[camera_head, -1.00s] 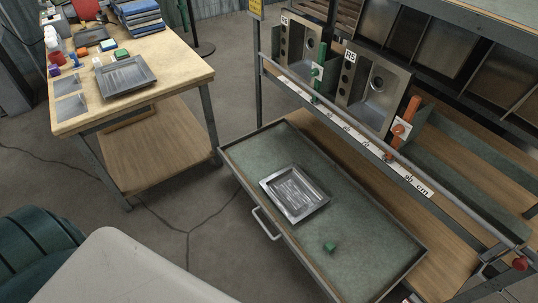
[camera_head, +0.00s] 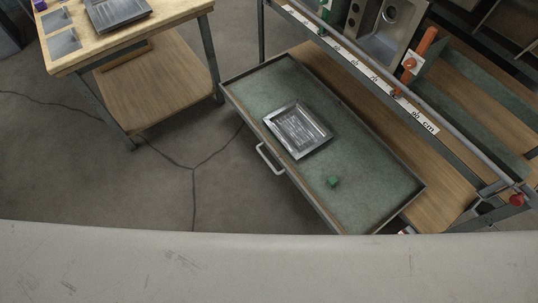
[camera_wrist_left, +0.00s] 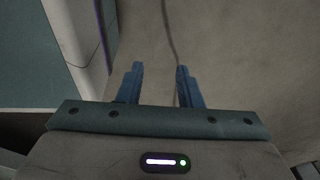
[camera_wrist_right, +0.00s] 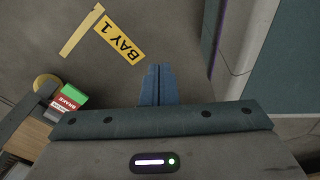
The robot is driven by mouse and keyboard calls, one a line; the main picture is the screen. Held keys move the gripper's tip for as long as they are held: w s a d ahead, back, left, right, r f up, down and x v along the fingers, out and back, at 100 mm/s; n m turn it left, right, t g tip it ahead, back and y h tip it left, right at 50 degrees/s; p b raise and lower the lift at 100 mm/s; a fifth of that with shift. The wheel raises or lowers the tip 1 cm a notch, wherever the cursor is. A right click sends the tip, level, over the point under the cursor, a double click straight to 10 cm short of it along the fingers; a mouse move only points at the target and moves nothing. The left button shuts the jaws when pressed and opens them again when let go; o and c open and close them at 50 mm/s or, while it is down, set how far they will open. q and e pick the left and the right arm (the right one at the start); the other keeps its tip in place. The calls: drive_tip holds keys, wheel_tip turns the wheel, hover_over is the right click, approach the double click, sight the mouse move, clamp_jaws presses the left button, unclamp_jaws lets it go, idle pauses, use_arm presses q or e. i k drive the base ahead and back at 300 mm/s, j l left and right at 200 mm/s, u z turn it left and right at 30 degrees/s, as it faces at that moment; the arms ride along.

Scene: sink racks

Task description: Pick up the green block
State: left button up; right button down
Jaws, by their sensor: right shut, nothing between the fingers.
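A small green block (camera_head: 333,182) lies on the green-lined pulled-out drawer (camera_head: 375,185), to the lower right of a metal tray (camera_head: 298,130). Neither gripper shows in the head view. In the left wrist view my left gripper (camera_wrist_left: 159,72) has its two blue fingers apart, with only bare floor between them. In the right wrist view my right gripper (camera_wrist_right: 158,72) has its fingers together, empty, over the floor. The block shows in neither wrist view.
A wooden workbench (camera_head: 130,38) stands at the upper left. A rail with a scale strip (camera_head: 360,65) runs behind the drawer, with an orange handle (camera_head: 420,50) near it. Floor is clear left of the drawer handle (camera_head: 268,158). A yellow BAY 1 marking (camera_wrist_right: 120,40) is on the floor.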

sight(332, 180)
drive_tip(key=i+l+z, duration=0.1)
drive_tip(key=z, duration=0.7)
